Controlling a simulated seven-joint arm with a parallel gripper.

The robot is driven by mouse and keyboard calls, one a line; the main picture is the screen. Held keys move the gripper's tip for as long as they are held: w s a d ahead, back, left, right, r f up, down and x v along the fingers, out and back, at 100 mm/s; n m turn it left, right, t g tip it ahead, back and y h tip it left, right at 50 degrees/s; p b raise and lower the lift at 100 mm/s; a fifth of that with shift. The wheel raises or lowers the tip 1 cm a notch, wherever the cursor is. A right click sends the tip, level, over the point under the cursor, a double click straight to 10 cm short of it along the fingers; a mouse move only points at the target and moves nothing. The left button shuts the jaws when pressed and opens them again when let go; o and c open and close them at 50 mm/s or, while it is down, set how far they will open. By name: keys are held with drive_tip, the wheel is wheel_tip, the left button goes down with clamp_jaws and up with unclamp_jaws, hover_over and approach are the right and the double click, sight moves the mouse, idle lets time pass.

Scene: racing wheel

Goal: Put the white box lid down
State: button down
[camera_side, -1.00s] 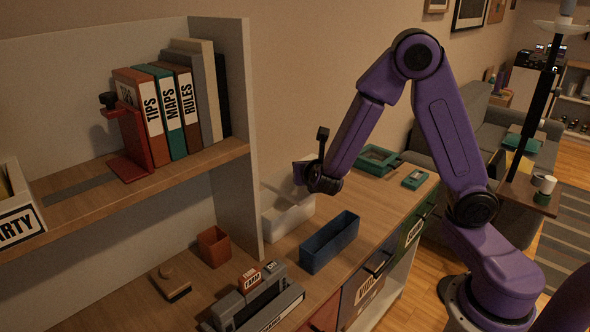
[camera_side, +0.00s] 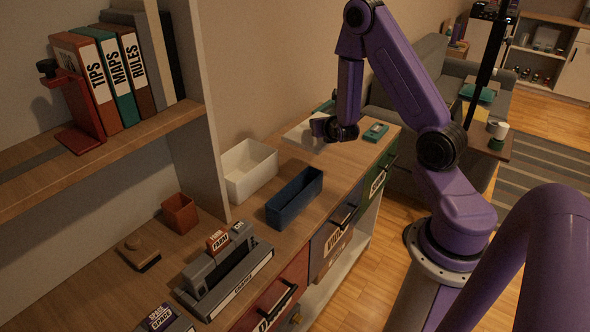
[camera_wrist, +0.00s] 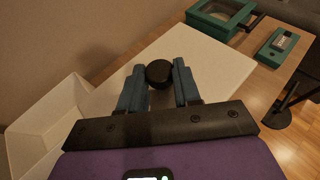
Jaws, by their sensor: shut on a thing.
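The white box lid (camera_wrist: 205,62) is a flat white panel with a round black knob (camera_wrist: 159,72). My gripper (camera_wrist: 158,85) is shut on the knob, with one blue finger on each side. In the side view my gripper (camera_side: 322,128) is beyond the white box, low over the counter. The lid (camera_side: 299,135) shows there partly behind my gripper. I cannot tell whether the lid touches the counter. The open white box (camera_side: 250,170) stands to the left of the lid; its corner also shows in the wrist view (camera_wrist: 38,128).
A blue tray (camera_side: 294,200) stands in front of the white box. A green frame-like case (camera_wrist: 222,16) and a small green box (camera_side: 376,132) lie close beyond the lid. The shelf's upright panel (camera_side: 200,110) rises left of the box.

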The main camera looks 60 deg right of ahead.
drive_tip(key=s+d+f, duration=0.1)
drive_tip(key=d+f, duration=0.1)
drive_tip(key=s+d+f, duration=0.1)
drive_tip(key=s, duration=0.1)
drive_tip(key=shift+d+f, duration=0.35)
drive_tip(key=shift+s+d+f, duration=0.25)
drive_tip(key=shift+s+f, duration=0.1)
drive_tip(key=shift+f, duration=3.95)
drive_tip(key=shift+f, duration=0.1)
drive_tip(key=c, duration=0.8)
unclamp_jaws()
